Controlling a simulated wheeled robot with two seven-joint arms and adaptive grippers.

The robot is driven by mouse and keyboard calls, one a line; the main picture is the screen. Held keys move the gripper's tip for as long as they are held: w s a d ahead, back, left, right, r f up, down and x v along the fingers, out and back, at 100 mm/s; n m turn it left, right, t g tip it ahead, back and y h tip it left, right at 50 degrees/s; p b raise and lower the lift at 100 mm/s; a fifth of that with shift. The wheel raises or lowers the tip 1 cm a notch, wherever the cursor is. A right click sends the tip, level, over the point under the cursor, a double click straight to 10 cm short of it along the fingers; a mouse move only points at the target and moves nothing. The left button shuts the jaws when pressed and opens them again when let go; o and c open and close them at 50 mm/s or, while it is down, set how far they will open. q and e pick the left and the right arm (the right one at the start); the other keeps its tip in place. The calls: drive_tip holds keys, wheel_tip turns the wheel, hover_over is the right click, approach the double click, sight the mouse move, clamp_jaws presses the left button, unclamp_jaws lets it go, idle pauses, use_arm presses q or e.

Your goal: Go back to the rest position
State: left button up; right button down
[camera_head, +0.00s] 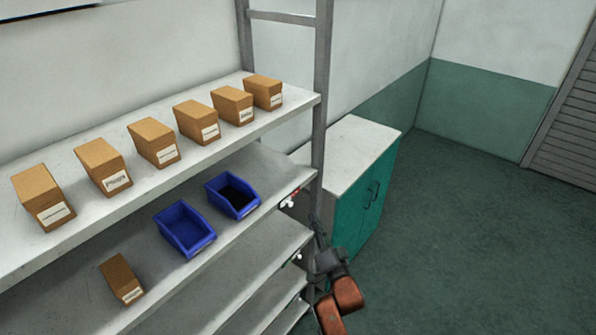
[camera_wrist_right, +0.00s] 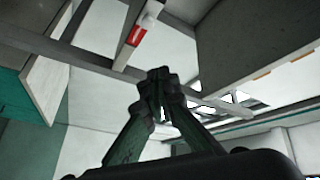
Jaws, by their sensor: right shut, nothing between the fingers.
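My right gripper (camera_head: 315,220) is near the right end of the shelf rack, in front of its upright post, with my orange arm below it. In the right wrist view the two dark fingers (camera_wrist_right: 158,80) meet at their tips with nothing between them. The gripper is shut and empty. My left gripper is not in the head view.
The shelf rack (camera_head: 318,150) holds several cardboard boxes (camera_head: 154,142) on the upper board and two blue bins (camera_head: 184,228) and a box (camera_head: 122,278) below. A red-and-white label (camera_head: 292,196) is on a shelf edge near my gripper. A green cabinet (camera_head: 365,200) stands behind; floor at right is clear.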

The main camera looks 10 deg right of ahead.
drive_tip(key=s+d+f+n+g+h+b, duration=0.1)
drive_tip(key=s+d+f+n+g+b, duration=0.15)
drive_tip(key=f, duration=1.85)
drive_tip(key=s+d+f+n+g+h+b, duration=0.1)
drive_tip(key=s+d+f+g+b, duration=0.2)
drive_tip(key=f, duration=1.7)
drive_tip(key=s+d+f+g+b, duration=0.15)
drive_tip(key=s+f, duration=0.25)
drive_tip(key=f, duration=0.4)
drive_tip(key=s+f+g+b, duration=0.2)
drive_tip(key=s+f, duration=0.2)
drive_tip(key=f, duration=0.4)
drive_tip(key=s+d+f+n+g+h+b, duration=0.1)
drive_tip(key=s+d+f+g+b, duration=0.15)
drive_tip(key=s+f, duration=0.8)
drive_tip(key=s+d+f+n+g+h+b, duration=0.1)
drive_tip(key=s+d+f+n+g, duration=0.15)
drive_tip(key=s+f, duration=0.8)
drive_tip(key=s+d+f+g+b, duration=0.1)
drive_tip(key=s+f, duration=0.3)
drive_tip(key=s, duration=0.5)
drive_tip(key=s+d+f+n+g+b, duration=0.1)
drive_tip(key=s+f, duration=0.4)
drive_tip(key=s, duration=0.5)
drive_tip(key=s+d+f+g+b, duration=0.2)
drive_tip(key=s+d+f+g, duration=0.1)
drive_tip(key=s, duration=0.6)
drive_tip(key=shift+s+d+f+n, duration=0.3)
drive_tip(key=shift+d+f, duration=0.45)
drive_tip(key=shift+f, duration=0.15)
